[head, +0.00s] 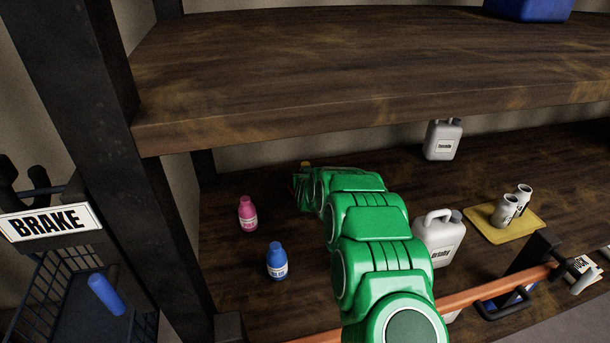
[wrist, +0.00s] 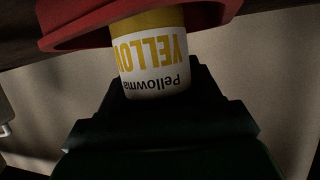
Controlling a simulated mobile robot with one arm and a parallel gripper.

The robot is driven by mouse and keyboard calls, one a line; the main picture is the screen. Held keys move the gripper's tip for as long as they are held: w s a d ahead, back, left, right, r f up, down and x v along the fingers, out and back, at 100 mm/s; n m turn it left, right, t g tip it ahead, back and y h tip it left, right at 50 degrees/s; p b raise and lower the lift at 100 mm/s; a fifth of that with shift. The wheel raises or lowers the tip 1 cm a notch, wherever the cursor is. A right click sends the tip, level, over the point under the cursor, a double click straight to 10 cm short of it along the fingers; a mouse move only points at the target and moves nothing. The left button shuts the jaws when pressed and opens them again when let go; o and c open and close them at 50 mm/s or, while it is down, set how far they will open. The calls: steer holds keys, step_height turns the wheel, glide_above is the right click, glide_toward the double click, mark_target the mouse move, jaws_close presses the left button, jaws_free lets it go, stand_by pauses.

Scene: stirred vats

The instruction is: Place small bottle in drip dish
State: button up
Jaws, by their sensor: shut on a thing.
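The small bottle (wrist: 152,55) has a white label reading YELLOW, upside down in the wrist view. My gripper (wrist: 158,95) is shut on it, dark jaws around its label. A red dish (wrist: 85,25), likely the drip dish, is at the top of the wrist view, behind the bottle's yellow end. I cannot tell whether bottle and dish touch. In the head view my green arm hides the jaws, the dish and most of the bottle. A small yellow cap (head: 305,164) shows just beyond the arm's end.
A pink bottle (head: 247,214) and a blue bottle (head: 277,262) stand left of my arm on the lower shelf. A white jug (head: 438,240) is close on its right. A yellow tray (head: 520,232) holds white containers. The upper shelf (head: 300,80) overhangs the back.

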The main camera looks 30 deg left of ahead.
steer(key=shift+f, duration=0.1)
steer(key=o, duration=1.4)
steer(key=shift+c, duration=0.2)
steer(key=shift+v, duration=1.75)
steer(key=v, duration=0.8)
steer(key=shift+s+d, duration=0.15)
steer(key=shift+d, duration=0.05)
